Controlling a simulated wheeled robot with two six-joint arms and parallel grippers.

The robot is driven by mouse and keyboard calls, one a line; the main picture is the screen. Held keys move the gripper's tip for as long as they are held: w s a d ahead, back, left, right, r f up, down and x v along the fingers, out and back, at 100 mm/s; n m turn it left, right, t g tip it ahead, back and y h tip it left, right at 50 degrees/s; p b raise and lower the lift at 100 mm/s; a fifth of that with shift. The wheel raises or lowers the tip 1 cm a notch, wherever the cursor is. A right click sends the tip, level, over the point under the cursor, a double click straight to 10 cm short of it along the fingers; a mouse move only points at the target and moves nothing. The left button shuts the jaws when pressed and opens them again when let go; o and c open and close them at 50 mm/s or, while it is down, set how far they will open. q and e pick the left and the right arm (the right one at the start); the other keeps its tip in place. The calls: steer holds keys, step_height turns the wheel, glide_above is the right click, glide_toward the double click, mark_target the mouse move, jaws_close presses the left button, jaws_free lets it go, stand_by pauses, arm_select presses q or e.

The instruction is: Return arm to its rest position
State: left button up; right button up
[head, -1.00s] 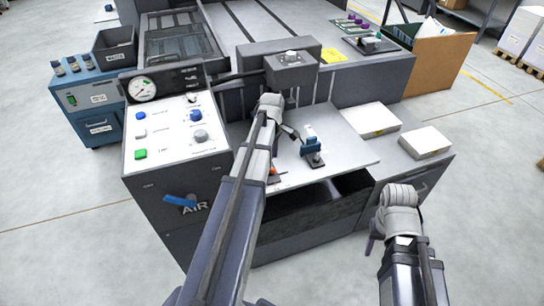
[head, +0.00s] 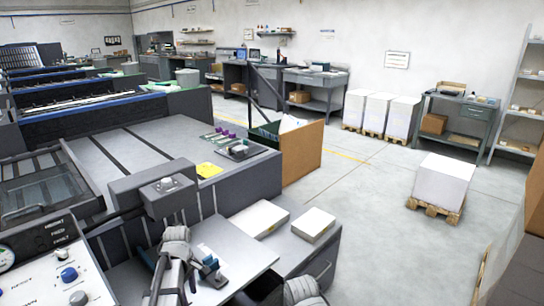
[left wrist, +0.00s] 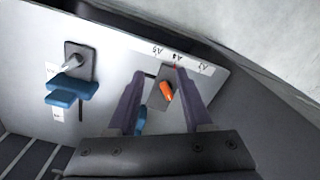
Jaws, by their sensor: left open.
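My left arm comes up from the bottom edge of the head view, its grey wrist (head: 175,250) over the light feed board (head: 235,250). In the left wrist view my left gripper (left wrist: 160,75) is open, its two dark fingers apart. An orange pointer (left wrist: 167,91) on a grey plate shows between the fingers and below their tips; I cannot tell whether they touch it. Only a grey joint of my right arm shows at the bottom edge.
Two white paper stacks (head: 258,219) lie on the ledge right of the board. A control panel with a gauge (head: 45,270) is at left. A cardboard bin (head: 300,155) stands behind.

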arm_select(q)
steer(key=s+d+r+m+y, duration=0.1)
steer(key=s+d+m, duration=0.7)
steer(key=d+m, duration=0.3)
steer(key=s+d+m, duration=0.8)
steer(key=d, duration=0.4)
step_height(320, 180, up, 11)
steer(key=w+p, duration=0.1)
steer(key=p, duration=1.1)
steer(key=shift+r, duration=0.2)
